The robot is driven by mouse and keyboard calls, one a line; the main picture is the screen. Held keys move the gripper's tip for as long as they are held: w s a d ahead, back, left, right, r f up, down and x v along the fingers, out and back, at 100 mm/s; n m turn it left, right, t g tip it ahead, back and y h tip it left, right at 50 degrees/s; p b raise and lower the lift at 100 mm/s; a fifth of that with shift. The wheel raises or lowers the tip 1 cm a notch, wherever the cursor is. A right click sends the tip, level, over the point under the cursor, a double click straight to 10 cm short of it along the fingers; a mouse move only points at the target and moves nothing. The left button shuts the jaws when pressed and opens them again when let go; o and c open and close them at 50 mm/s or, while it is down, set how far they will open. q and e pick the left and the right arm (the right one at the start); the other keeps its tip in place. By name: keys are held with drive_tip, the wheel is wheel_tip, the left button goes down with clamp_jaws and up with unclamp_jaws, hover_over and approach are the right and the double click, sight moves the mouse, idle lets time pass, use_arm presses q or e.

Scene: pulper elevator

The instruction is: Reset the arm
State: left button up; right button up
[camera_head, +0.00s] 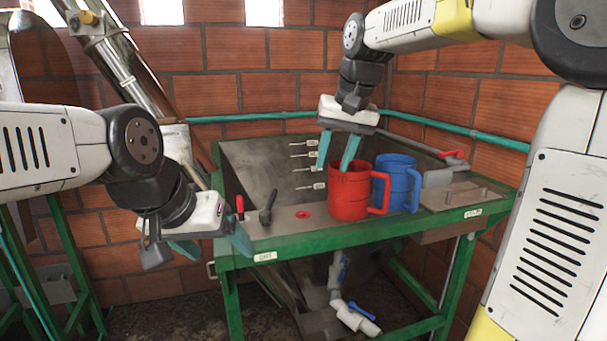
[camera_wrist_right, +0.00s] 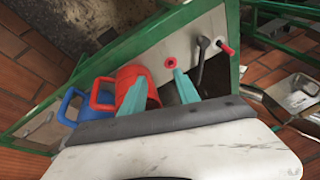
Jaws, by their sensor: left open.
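My right gripper (camera_head: 337,160) hangs over the table, its two teal fingers apart and pointing down at the left rim of a red mug (camera_head: 348,198). In the right wrist view the fingers (camera_wrist_right: 160,82) are spread, one overlapping the red mug (camera_wrist_right: 128,76). I cannot tell whether that finger is inside the mug or touches it. My left gripper (camera_head: 212,248) is open and empty, in front of the table's left front corner. The red mug stands upright on the table ledge.
A blue mug (camera_head: 397,182) stands right beside the red one. The green-framed metal table (camera_head: 330,238) has a black lever (camera_head: 267,208), a red-tipped handle (camera_head: 239,206) and a red button (camera_head: 303,214). Brick walls (camera_head: 270,92) and a teal pipe (camera_head: 250,116) close off the back.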

drive_tip(key=s+d+f+t, duration=0.1)
drive_tip(key=s+d+f, duration=0.3)
drive_tip(key=s, duration=0.5)
drive_tip(key=s+d+f+t, duration=0.1)
drive_tip(key=s+d+f, duration=0.3)
drive_tip(key=s, duration=0.5)
drive_tip(key=shift+s+f+t, duration=0.4)
drive_tip(key=shift+f, duration=0.3)
